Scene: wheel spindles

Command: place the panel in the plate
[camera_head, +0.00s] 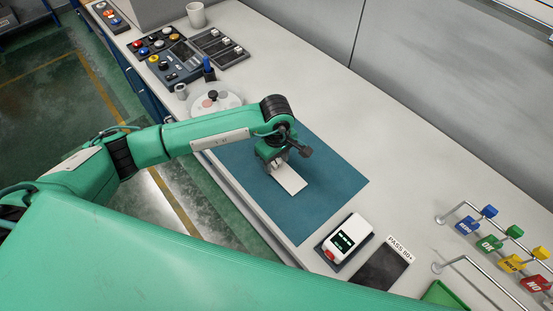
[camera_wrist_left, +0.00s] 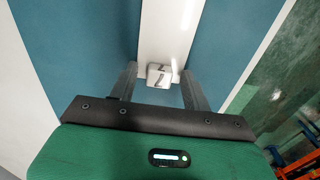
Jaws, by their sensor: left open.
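A flat white rectangular piece (camera_head: 290,181) lies on the blue mat (camera_head: 335,185); it also shows in the left wrist view (camera_wrist_left: 168,28). A small white block with a dark mark (camera_wrist_left: 154,75) is at its near end, between the fingers of my left gripper (camera_wrist_left: 159,69). That gripper (camera_head: 276,167) points down and is open, with gaps on both sides of the block. A round whitish plate (camera_head: 229,101) with small pieces on it stands beyond the mat, partly behind my left arm. I cannot tell which white piece is the panel. My right gripper is not in view.
A white device (camera_head: 349,237) and a dark pad marked PASS 80+ (camera_head: 381,268) sit right of the mat. Coloured tags hang on metal rails (camera_head: 467,209) at the far right. Button boxes (camera_head: 170,58) and a cup (camera_head: 196,14) stand at the back left. The mat's right side is clear.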

